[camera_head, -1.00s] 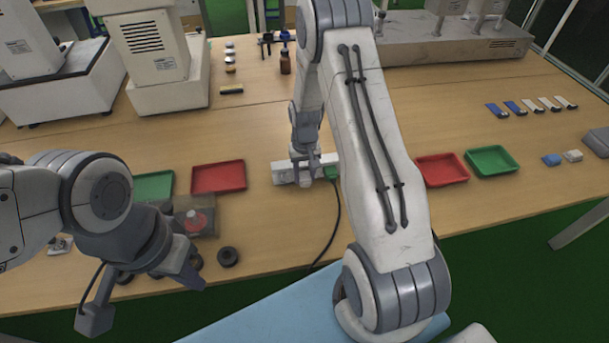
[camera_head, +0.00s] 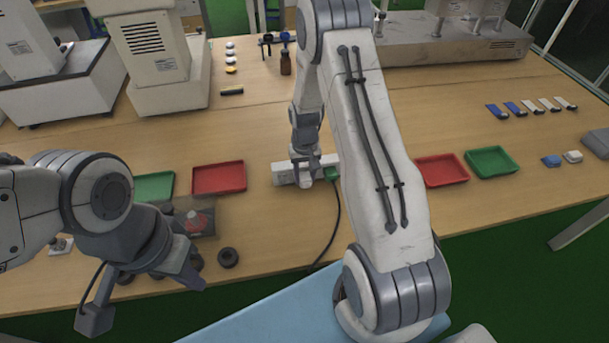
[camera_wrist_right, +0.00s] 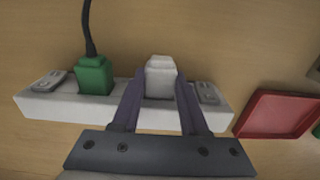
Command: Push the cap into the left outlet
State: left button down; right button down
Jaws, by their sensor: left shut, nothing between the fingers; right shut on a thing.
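A white power strip (camera_head: 284,175) lies on the table; it also shows in the right wrist view (camera_wrist_right: 55,107). A green plug (camera_wrist_right: 95,76) with a black cable sits in it; in the head view the plug (camera_head: 331,174) is to the right of my right gripper. My right gripper (camera_head: 308,178) points down at the strip. In the right wrist view its dark fingers (camera_wrist_right: 160,90) are shut on a light grey cap (camera_wrist_right: 160,75) at the strip. The cap's underside and the outlet beneath are hidden. My left gripper (camera_head: 191,279) is shut and empty near the table's front left.
A red tray (camera_head: 219,177) and a green tray (camera_head: 154,186) lie left of the strip. Another red tray (camera_head: 442,169) and green tray (camera_head: 491,161) lie to its right. A dark round piece (camera_head: 228,257) lies by my left gripper.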

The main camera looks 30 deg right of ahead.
jog(key=shift+w+d, duration=0.15)
jog(key=shift+w, duration=0.35)
dwell(0.4)
jog(key=shift+c, duration=1.8)
grip_release()
notch_tip(320, 180, up, 10)
jog(key=b, duration=0.1)
jog(key=s+a+r+n, duration=0.2)
jog(key=s+a+r, duration=0.2)
jog(key=a, duration=0.4)
jog(key=s+a+r+n, duration=0.2)
jog(key=s+a+r, duration=0.25)
jog(key=a, duration=0.35)
jog(key=s+a+r+n, duration=0.2)
jog(key=s+a+n, duration=0.1)
jog(key=s, duration=0.6)
jog(key=s+a+r+n+y, duration=0.1)
jog(key=s+a+r+n, duration=0.1)
jog(key=s, duration=0.8)
jog(key=shift+a+n, duration=0.8)
jog(key=shift+a, duration=0.25)
